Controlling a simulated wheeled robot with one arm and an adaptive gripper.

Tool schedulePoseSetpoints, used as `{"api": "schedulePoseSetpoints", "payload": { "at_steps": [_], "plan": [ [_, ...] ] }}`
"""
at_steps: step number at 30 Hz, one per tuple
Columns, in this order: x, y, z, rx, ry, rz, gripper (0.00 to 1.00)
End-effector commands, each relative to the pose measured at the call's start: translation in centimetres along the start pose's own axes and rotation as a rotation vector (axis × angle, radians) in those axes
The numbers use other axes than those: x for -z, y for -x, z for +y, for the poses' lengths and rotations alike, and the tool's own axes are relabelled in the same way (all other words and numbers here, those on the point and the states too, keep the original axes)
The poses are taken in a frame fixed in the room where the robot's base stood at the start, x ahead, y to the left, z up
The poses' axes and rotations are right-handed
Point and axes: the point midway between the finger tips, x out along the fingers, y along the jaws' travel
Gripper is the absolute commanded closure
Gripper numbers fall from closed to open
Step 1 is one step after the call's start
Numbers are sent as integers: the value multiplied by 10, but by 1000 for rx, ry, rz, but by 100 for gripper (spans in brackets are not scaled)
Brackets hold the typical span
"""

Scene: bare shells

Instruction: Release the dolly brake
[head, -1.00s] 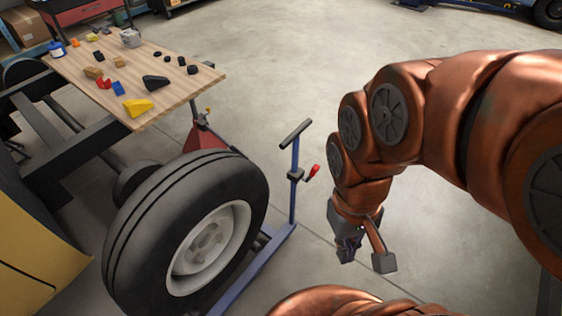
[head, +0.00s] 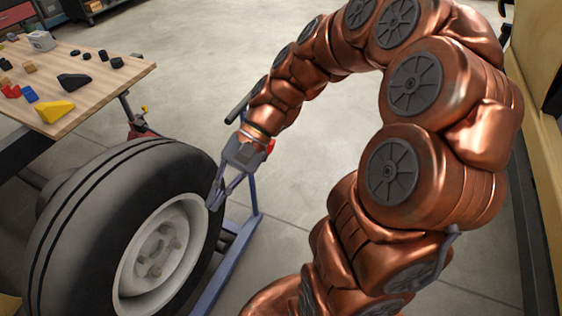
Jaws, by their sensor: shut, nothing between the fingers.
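The blue wheel dolly (head: 229,262) stands on the floor beside a large black tyre (head: 75,235) with a pale rim. Its upright post (head: 253,197) is partly hidden behind my gripper, and its dark T-handle (head: 238,108) shows at the upper left of my wrist. A small bit of the red brake lever (head: 271,146) shows at the right edge of my gripper; the rest is hidden. My gripper (head: 214,203) points down in front of the post, near the tyre's right side. Its fingers are shut and empty. I cannot tell whether it touches the dolly.
A wooden bench top (head: 95,95) at the left holds blocks, including a yellow wedge (head: 54,111). A red jack stand (head: 139,125) stands behind the tyre. A yellow panel (head: 540,50) rises at the far right.

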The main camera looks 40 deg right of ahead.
Motion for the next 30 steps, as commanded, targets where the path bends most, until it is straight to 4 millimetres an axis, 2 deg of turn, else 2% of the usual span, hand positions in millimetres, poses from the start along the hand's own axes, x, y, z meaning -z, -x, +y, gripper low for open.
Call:
{"api": "schedulePoseSetpoints", "payload": {
  "at_steps": [1, 5, 10, 14, 17, 20, 24, 27, 30],
  "plan": [
    [26, -5, 5, 70, -47, -21, 100],
    [69, 4, 4, 244, -158, -76, 100],
    [135, 26, 16, 482, -305, -135, 100],
    [188, 48, 38, 671, -415, -178, 100],
    [231, 68, 65, 820, -498, -205, 100],
    [272, 87, 99, 970, -577, -234, 100],
    [325, 112, 160, 1179, -681, -265, 100],
    [353, 125, 202, 1304, -739, -279, 100],
    [372, 134, 236, 1399, -782, -289, 100]
  ]
}}
